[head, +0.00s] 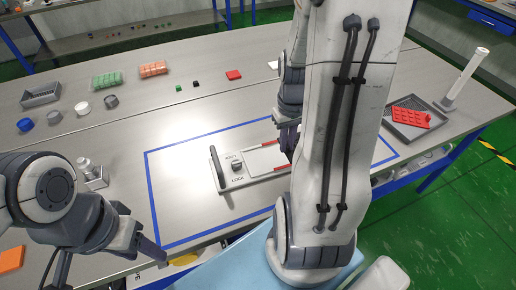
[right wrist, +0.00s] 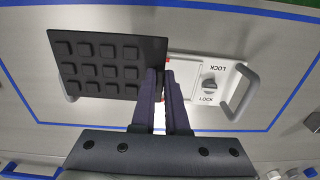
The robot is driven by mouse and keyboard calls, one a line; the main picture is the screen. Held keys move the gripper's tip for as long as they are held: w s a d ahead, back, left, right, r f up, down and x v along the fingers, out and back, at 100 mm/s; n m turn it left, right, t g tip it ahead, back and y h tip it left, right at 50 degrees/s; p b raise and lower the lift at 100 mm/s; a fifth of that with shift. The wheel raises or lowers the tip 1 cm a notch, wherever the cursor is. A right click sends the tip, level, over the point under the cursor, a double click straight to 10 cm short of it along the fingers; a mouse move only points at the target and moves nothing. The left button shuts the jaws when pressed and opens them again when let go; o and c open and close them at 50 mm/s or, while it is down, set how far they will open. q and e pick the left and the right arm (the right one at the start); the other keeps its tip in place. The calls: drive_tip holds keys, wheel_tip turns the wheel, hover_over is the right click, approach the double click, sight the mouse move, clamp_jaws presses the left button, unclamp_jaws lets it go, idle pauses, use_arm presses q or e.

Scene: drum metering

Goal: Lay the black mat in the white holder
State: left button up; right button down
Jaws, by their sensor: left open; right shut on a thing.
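The white holder (head: 255,179) lies on the table with a dark knob, LOCK lettering, red marks and a grey end handle. It also shows in the right wrist view (right wrist: 188,45). My right gripper (right wrist: 165,75) is shut on the right edge of the black mat (right wrist: 108,68), a dark sheet with rows of raised square pads. The mat covers the holder's left part in that view; its height above it is hard to tell. In the head view my right arm hides the mat and most of the right gripper (head: 287,150). My left gripper (head: 152,250) is open and empty at lower left.
Blue tape (head: 152,195) frames the work area. A metal fixture (head: 92,172) stands left. Cups, colored blocks and a grey tray (head: 40,95) sit at the back left. Table around the holder is clear.

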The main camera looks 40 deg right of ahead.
drive_tip(key=w+a+f, duration=0.2)
drive_tip(key=w, duration=0.1)
drive_tip(key=w+a+f, duration=0.2)
drive_tip(key=w, duration=0.1)
drive_tip(key=w+a+f+p, duration=0.1)
drive_tip(key=w+a+f, duration=0.1)
drive_tip(key=w, duration=0.1)
drive_tip(key=shift+w+f, duration=0.2)
drive_tip(key=shift+f, duration=2.2)
drive_tip(key=c, duration=1.2)
unclamp_jaws()
drive_tip(key=shift+r, duration=0.1)
wheel_tip(320, 180, up, 11)
drive_tip(key=s+a+r+n, duration=0.2)
drive_tip(key=a+r+n, duration=0.15)
drive_tip(key=a, duration=0.65)
drive_tip(key=s+a+r+n, duration=0.1)
drive_tip(key=s+a+n, duration=0.1)
drive_tip(key=s+a, duration=0.2)
drive_tip(key=s+a+r+n, duration=0.2)
drive_tip(key=s+a, duration=0.3)
drive_tip(key=s, duration=0.2)
drive_tip(key=s+a+r+n+y, duration=0.1)
drive_tip(key=s+a+r+n, duration=0.1)
drive_tip(key=s+a, duration=0.3)
drive_tip(key=shift+s+a+n, duration=0.1)
drive_tip(key=shift+s+n, duration=0.05)
drive_tip(key=shift+n, duration=0.4)
